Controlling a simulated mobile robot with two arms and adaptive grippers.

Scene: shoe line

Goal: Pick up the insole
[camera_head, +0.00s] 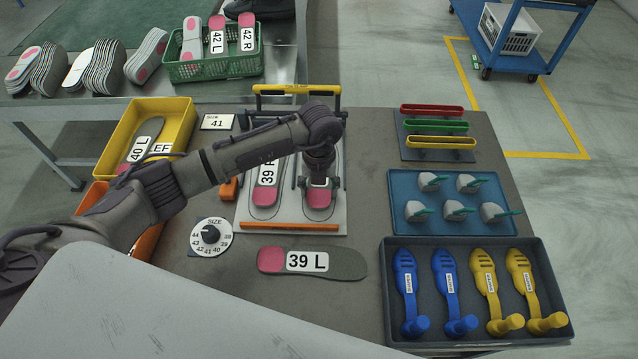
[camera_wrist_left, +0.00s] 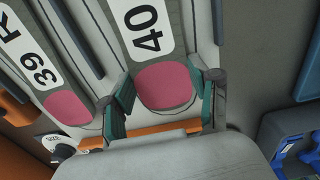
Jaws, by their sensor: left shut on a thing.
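A grey insole with a pink heel (camera_wrist_left: 165,86) and a label reading 40 lies in the right slot of a light fixture board (camera_head: 285,219). Its heel shows in the head view (camera_head: 319,199) below my gripper. My left gripper (camera_head: 319,186) is shut on this insole, with a green-padded finger on each side of the heel in the wrist view (camera_wrist_left: 163,95). An insole marked 39 R (camera_head: 266,182) lies in the left slot. A loose insole marked 39 L (camera_head: 345,264) lies flat on the table. My right gripper is out of view.
A yellow bin (camera_head: 185,115) holds an insole marked 40 L. A size dial (camera_head: 211,237) and SIZE 41 card (camera_head: 216,122) are nearby. A blue tray (camera_head: 400,182) and dark tray (camera_head: 393,260) with blue and yellow tools stand right. An orange bar (camera_head: 290,226) edges the fixture.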

